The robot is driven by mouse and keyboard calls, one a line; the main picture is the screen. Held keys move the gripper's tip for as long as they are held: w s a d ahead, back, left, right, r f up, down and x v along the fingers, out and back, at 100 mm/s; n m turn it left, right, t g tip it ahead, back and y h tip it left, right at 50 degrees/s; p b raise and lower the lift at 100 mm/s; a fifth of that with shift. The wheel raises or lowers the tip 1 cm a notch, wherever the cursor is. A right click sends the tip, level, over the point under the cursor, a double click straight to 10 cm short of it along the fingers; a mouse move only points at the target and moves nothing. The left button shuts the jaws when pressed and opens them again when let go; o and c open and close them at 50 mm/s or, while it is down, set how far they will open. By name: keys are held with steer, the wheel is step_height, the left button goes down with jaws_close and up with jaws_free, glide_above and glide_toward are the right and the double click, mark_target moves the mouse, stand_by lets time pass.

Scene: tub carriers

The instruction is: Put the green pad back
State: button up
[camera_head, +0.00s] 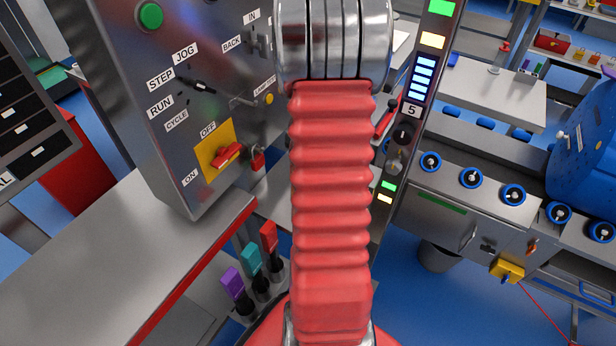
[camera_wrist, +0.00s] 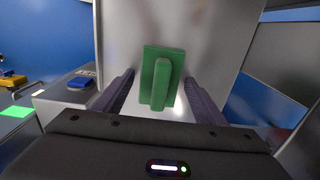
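The green pad (camera_wrist: 152,60), a rectangular plate with a raised bar down its middle, shows in the wrist view against a grey metal face. I cannot tell whether it touches that face. My gripper (camera_wrist: 161,80) is open, its two dark fingers on either side of the pad with a visible gap at the left and a small one at the right. The bar lies between the fingers and neither finger grips it. In the head view my red-sleeved arm fills the middle, and the pad and gripper are hidden.
A control box (camera_head: 170,100) with switches and labels stands at left above a grey bench (camera_head: 100,255). A narrow post (camera_head: 408,125) with lights stands right of my arm. A conveyor (camera_head: 470,205) with blue rollers and a blue drum (camera_head: 585,150) are at right.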

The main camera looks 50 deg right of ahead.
steer(key=shift+o, duration=0.4)
step_height(320, 180, up, 12)
stand_by(0.5)
stand_by(0.7)
